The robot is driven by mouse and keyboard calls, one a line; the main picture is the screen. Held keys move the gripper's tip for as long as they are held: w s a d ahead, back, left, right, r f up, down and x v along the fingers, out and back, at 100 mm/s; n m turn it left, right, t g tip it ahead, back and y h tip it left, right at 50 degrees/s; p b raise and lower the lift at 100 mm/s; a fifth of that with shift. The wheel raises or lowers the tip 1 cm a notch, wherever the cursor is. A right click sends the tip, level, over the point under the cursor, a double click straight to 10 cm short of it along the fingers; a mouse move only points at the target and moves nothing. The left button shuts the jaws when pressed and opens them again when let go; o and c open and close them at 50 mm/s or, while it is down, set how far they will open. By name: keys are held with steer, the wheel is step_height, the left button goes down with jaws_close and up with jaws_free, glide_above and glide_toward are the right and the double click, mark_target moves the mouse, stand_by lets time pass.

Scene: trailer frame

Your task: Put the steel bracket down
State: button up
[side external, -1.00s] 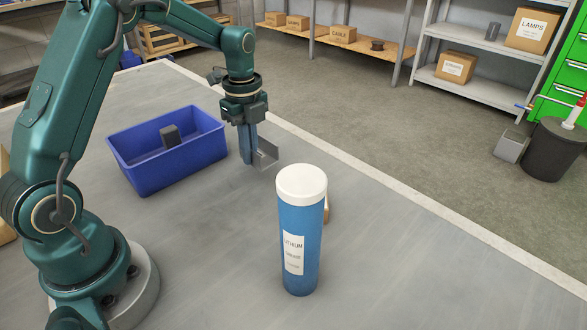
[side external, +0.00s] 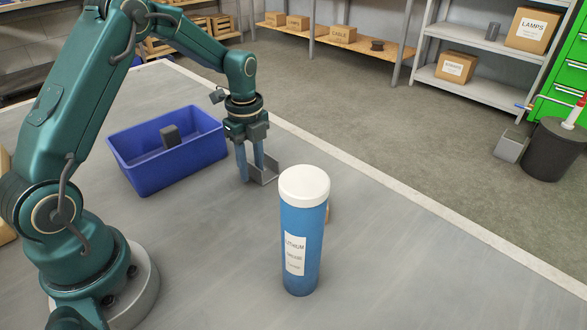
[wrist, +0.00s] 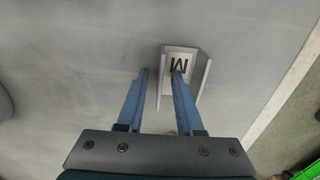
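The steel bracket (side external: 266,175) is a grey channel-shaped piece on the grey table, between the blue bin and the blue cylinder. In the wrist view the bracket (wrist: 186,51) shows a pale label with a dark letter on its base and raised side walls. My gripper (side external: 252,172) is low over the table at the bracket, its fingers spread. In the wrist view my gripper (wrist: 161,72) has its right finger between the bracket's walls and its left finger outside the left wall, with a visible gap.
A blue bin (side external: 178,172) holding a grey block (side external: 170,136) stands left of my gripper. A tall blue cylinder with a white cap (side external: 303,235) stands close in front on the right. Something brownish is mostly hidden behind it. The table's far edge lies beyond the bracket.

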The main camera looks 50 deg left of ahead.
mark_target(251, 164)
step_height(251, 164, up, 12)
steer(key=s+d+r+n+t, duration=0.3)
steer(key=s+d+r+n, duration=0.3)
steer(key=s+n, duration=0.25)
steer(key=s+d+f+n+t, duration=0.2)
steer(key=s+d+f+n, duration=0.1)
steer(key=s+n, duration=0.5)
steer(key=shift+s+d+n+t, duration=0.2)
steer(key=shift+d+n+t, duration=0.1)
steer(key=shift+d+n, duration=0.35)
steer(key=shift+a, duration=0.1)
stand_by(0.4)
